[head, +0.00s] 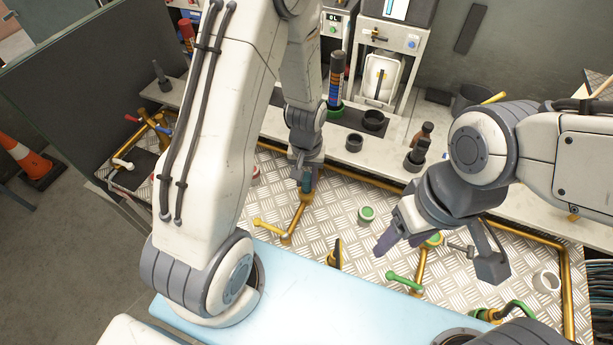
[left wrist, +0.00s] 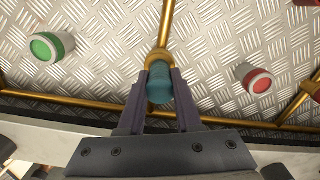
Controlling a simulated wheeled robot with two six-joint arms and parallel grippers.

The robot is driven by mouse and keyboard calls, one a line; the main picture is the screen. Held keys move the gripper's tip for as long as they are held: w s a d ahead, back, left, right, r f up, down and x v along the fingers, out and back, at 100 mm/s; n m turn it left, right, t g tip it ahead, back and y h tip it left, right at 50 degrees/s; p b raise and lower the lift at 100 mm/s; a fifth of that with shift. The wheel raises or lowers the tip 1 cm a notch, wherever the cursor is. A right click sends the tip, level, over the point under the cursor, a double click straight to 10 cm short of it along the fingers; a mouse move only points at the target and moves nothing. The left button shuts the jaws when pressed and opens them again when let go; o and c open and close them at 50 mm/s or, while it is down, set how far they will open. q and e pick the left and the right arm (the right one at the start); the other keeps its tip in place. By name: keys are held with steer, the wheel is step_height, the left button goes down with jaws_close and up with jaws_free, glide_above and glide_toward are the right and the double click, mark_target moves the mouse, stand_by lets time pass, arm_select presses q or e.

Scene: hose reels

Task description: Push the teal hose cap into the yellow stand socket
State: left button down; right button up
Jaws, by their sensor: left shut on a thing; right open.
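My left gripper (head: 305,176) is shut on the teal hose cap (head: 307,185), which shows below its fingers in the head view. In the left wrist view the cap (left wrist: 160,86) sits between the two purple-grey fingers. Its far end meets the gold-yellow stand socket (left wrist: 158,55), in line with it. How deep the cap sits in the socket cannot be told. In the head view the yellow stand pipe (head: 297,218) runs down from the cap to the plate. My right gripper (head: 437,254) is open, its fingers spread above the plate at the right.
A green-and-white cap (head: 367,214) stands on the tread plate; a red-and-white one (left wrist: 257,80) shows in the left wrist view. A green-handled valve (head: 405,281) lies below my right gripper. Yellow pipes edge the plate. A pale blue surface (head: 300,300) is in front.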

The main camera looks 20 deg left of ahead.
mark_target(307, 177)
arm_select(q)
steer(key=shift+f, duration=0.2)
steer(key=c, duration=0.6)
jaws_free()
steer(key=shift+w+r, duration=0.1)
steer(key=shift+r, duration=0.15)
step_height(307, 177, up, 12)
steer(key=f+b, duration=0.1)
steer(key=b, duration=0.1)
steer(key=s+d+r+m, duration=0.3)
steer(key=s+d+m, duration=0.2)
steer(key=s, duration=0.4)
steer(key=s+d+r+m+h, duration=0.1)
steer(key=s+d+r+m, duration=0.3)
steer(key=s+d, duration=0.3)
steer(key=shift+s+d+m, duration=0.25)
steer(key=shift+s+m, duration=0.25)
steer(key=shift+s, duration=0.65)
